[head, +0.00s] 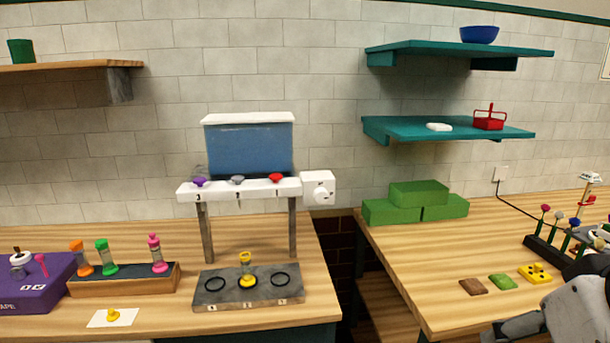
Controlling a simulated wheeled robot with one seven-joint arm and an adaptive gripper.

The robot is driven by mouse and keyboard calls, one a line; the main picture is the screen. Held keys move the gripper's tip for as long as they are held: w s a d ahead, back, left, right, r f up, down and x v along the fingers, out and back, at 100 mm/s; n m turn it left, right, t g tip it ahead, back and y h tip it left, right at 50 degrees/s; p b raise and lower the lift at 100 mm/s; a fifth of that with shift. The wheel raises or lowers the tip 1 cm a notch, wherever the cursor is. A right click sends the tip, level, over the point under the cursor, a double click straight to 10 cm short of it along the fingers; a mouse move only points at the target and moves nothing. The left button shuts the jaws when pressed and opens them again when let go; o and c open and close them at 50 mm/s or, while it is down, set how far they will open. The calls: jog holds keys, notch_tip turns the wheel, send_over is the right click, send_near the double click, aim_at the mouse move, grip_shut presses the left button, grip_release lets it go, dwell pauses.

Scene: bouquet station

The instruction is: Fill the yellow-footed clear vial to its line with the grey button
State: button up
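The yellow-footed clear vial (247,271) stands upright in the middle ring of a dark grey slab (212,285), with yellow also at its top. Its fill line and level are too small to make out. The grey button (238,180) is the middle one on the white bar (259,190) of the dispenser, above the vial. A purple button (199,182) is to its left and a red button (276,178) to its right. A blue tank (250,148) sits behind the bar. Part of my arm shows at the lower right; my gripper's fingers are not visible.
A white dial box (319,188) adjoins the bar's right end. A wooden rack (120,284) with orange, green and pink-capped vials stands left of the slab. A white card (100,319) with a yellow piece lies in front. A gap separates this bench from the right table (420,260).

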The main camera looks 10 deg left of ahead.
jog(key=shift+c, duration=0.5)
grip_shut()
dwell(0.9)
